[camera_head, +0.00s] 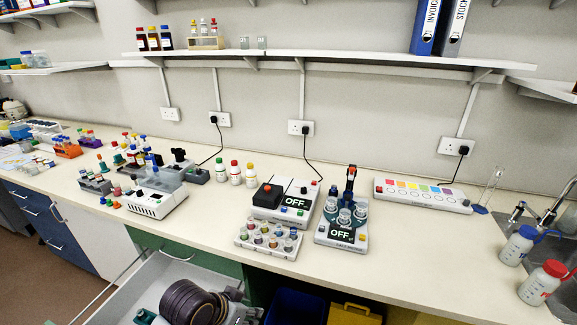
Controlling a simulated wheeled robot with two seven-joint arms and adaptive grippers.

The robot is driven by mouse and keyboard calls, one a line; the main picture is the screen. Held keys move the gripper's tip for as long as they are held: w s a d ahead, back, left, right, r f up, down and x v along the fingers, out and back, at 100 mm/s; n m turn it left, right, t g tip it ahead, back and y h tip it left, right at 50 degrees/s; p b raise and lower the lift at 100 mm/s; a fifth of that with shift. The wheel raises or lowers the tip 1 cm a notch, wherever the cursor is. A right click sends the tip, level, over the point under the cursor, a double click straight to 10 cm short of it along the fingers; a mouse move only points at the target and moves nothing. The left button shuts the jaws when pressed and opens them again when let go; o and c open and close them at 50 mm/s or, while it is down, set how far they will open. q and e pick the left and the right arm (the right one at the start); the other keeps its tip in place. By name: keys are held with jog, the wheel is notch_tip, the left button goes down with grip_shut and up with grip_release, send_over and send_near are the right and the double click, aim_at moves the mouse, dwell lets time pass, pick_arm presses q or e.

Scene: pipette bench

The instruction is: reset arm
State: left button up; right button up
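The white bench top (400,240) runs across the picture. A device with a red button and a display reading OFF (283,202) stands near the middle. To its right is a second device reading OFF (342,237), with several clear-topped vessels and a dark upright part on it. A white tray of small coloured-top vials (268,239) sits in front of the first device.
Three capped bottles (235,173) stand behind the devices. A colour strip panel (422,194) lies at the right, near two wash bottles (541,283) and a sink. A shelf (340,60) overhangs the back.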

pick_arm(q)
jog(key=s+a+f+n+g+y, duration=0.1)
jog(key=s+a+f+n+y, duration=0.1)
jog(key=s+a+f, duration=0.3)
jog(key=s+a+f+n+y, duration=0.2)
jog(key=s+a, duration=0.2)
jog(key=a, duration=0.3)
notch_tip(320, 180, down, 34)
jog(key=s+g, duration=0.1)
jog(key=s, duration=0.1)
jog(key=s+a+f, duration=0.2)
jog(key=s+f, duration=0.7)
jog(key=s, duration=0.2)
jog(key=s+a+f+g, duration=0.1)
jog(key=s+a+f, duration=0.1)
jog(key=s+f, duration=0.7)
jog(key=shift+s+f+g, duration=0.3)
jog(key=shift+s, duration=0.85)
jog(key=shift+s+a, duration=0.1)
